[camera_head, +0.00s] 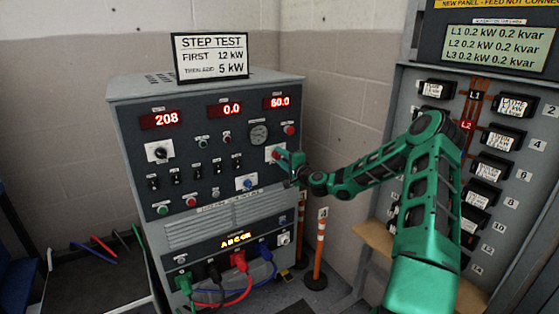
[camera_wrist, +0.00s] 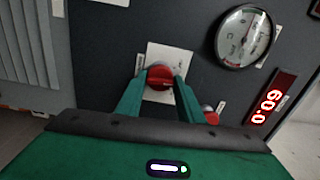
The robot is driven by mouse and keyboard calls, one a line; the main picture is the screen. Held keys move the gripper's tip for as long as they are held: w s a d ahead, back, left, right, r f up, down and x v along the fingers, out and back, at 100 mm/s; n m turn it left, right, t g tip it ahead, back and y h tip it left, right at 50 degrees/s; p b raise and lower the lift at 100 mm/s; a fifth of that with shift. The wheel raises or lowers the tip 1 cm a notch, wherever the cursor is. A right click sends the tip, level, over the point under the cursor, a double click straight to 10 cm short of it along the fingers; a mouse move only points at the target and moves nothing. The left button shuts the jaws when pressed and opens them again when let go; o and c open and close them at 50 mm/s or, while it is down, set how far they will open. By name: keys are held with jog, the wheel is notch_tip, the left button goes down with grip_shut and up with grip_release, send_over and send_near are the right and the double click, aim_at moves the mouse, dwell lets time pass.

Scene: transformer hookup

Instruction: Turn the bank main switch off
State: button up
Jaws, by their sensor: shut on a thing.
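A red rotary knob (camera_wrist: 160,76) on a square white plate (camera_wrist: 168,56) sits between my fingertips in the wrist view. The labels around it are too small to read, so I cannot confirm the switch's name. My gripper (camera_wrist: 158,88) is shut on this knob, with one green finger on each side. In the head view my gripper (camera_head: 279,157) reaches the right side of the load bank's front (camera_head: 210,110) from the right. The white plate (camera_head: 270,147) partly shows there, and my fingers hide part of the knob. The knob's exact angle is hard to tell.
The bank's displays (camera_head: 232,108) read 208, 0.0 and 60.0. A round gauge (camera_head: 259,133) and a red button (camera_head: 290,130) are close to my gripper. Coloured cables (camera_head: 240,262) plug in below. A breaker panel (camera_head: 480,150) stands at right, orange-striped posts (camera_head: 319,245) between.

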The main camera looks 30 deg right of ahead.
jog(key=n, duration=0.3)
jog(key=shift+a+f+n, duration=0.15)
jog(key=shift+n, duration=0.25)
jog(key=shift+f+n, duration=0.1)
jog(key=shift+n, duration=2.2)
jog(key=shift+s, duration=0.1)
jog(key=o, duration=1.1)
jog(key=shift+f, duration=0.1)
jog(key=shift+c, duration=0.2)
jog(key=shift+r, duration=0.2)
jog(key=s, duration=1)
jog(key=shift+s+d, duration=0.25)
